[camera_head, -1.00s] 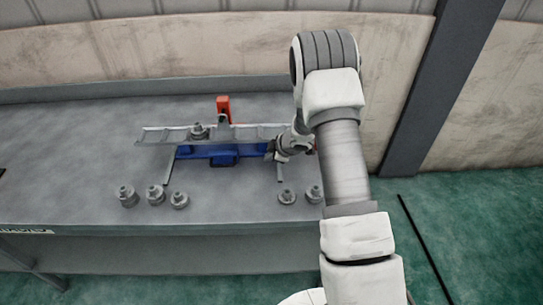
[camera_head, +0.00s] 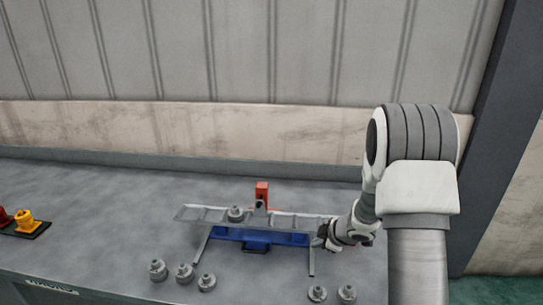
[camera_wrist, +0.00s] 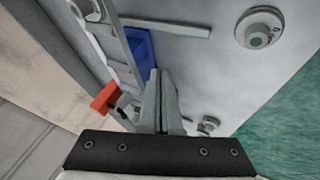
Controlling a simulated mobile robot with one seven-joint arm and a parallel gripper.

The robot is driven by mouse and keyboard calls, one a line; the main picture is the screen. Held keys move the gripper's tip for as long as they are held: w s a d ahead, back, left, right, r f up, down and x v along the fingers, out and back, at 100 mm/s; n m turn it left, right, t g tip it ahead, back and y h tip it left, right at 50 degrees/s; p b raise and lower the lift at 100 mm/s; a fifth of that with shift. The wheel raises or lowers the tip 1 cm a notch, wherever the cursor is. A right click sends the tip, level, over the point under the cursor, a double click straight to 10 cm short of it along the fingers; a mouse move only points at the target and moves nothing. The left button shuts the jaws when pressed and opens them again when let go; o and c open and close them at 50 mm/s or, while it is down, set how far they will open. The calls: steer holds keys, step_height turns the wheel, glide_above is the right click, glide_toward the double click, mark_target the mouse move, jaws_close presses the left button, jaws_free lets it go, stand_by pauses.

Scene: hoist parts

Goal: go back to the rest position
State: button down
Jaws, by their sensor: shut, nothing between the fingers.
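My gripper (camera_head: 324,238) is at the right end of a grey metal rail rack (camera_head: 290,220) in the head view. Its fingers (camera_wrist: 158,100) are shut with nothing between them in the wrist view. From the head view I cannot tell whether the gripper touches the rack. My arm reaches in from the right side.
The rack stands over a blue base (camera_head: 262,237) with an orange-red block (camera_head: 262,193) behind it. One grey part (camera_head: 236,213) sits on the rack. Several grey parts (camera_head: 185,272) stand along the table front. Red and yellow items (camera_head: 27,222) sit at far left. The back left table is clear.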

steer(key=s+d+r+m+t+h, duration=0.1)
steer(key=s+d+r+m+h, duration=0.15)
steer(key=r, duration=0.55)
steer(key=s+d+r+m+h, duration=0.1)
steer(key=s+r+m+h, duration=0.15)
steer(key=r, duration=0.45)
steer(key=s+d+r+m+t+h, duration=0.1)
steer(key=s+r+m, duration=0.2)
steer(key=r, duration=0.5)
steer(key=s+a+r+m+g+y, duration=0.1)
steer(key=s+a+r+m, duration=0.1)
steer(key=s, duration=0.9)
steer(key=s+a+r+m+g+y, duration=0.1)
steer(key=s+a+m+g, duration=0.1)
steer(key=s+a+m, duration=0.2)
steer(key=s+a, duration=0.3)
steer(key=s, duration=0.5)
steer(key=shift+s+r+y, duration=0.25)
steer(key=shift+r+y, duration=0.1)
steer(key=shift+y, duration=0.05)
steer(key=shift+a, duration=0.1)
